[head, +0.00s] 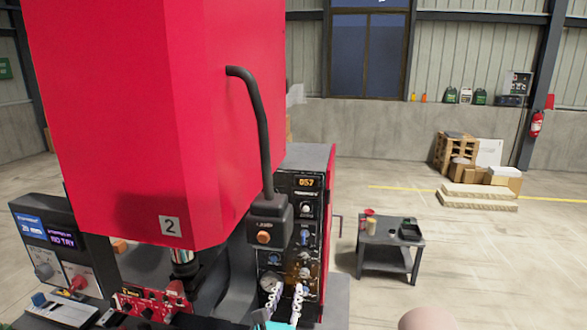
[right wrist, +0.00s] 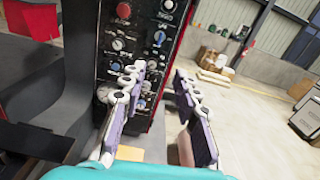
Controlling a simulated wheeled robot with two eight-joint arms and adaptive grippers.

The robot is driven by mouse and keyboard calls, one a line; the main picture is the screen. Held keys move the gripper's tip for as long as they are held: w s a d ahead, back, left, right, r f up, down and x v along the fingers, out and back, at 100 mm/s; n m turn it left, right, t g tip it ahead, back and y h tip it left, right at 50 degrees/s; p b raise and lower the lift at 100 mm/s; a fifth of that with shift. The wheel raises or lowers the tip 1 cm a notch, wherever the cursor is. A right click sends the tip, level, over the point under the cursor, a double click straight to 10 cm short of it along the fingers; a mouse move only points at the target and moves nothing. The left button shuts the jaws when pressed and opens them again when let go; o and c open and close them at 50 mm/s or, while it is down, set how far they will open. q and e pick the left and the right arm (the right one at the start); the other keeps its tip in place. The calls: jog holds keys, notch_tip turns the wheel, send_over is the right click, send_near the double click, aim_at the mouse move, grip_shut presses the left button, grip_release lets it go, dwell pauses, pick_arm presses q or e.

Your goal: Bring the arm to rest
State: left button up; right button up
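My right gripper (head: 285,298) shows at the bottom of the head view, in front of the black control panel of a red machine. In the right wrist view the two jointed white and purple fingers (right wrist: 164,105) stand apart with nothing between them. They point toward the panel and the open floor beside it. I cannot tell whether a finger touches the panel. My left gripper is in neither view.
The large red machine (head: 150,110) fills the left of the head view. Its control panel (head: 305,215) carries knobs and gauges. A red fixture (head: 150,303) sits under its head. A small dark table (head: 388,240) stands to the right, with clear floor around it.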

jog(key=s+d+f+m+g+h+b, duration=0.1)
jog(key=s+d+f+m+g+b, duration=0.3)
jog(key=d+f+m, duration=0.4)
jog(key=s+d+f+m+g+b, duration=0.45)
jog(key=d+f+m, duration=0.25)
jog(key=d+m, duration=0.3)
pick_arm(q)
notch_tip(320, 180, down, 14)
jog(key=b, duration=0.5)
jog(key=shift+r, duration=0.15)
pick_arm(e)
jog(key=s+d+f+m+g+y, duration=0.1)
jog(key=s+f+m+y, duration=0.3)
jog(key=s+f+m, duration=0.6)
jog(key=s+m+g, duration=0.1)
jog(key=s+m, duration=0.1)
jog(key=m, duration=0.4)
jog(key=shift+s+d+m, duration=0.15)
jog(key=shift+s+m, duration=0.15)
jog(key=shift+s, duration=0.1)
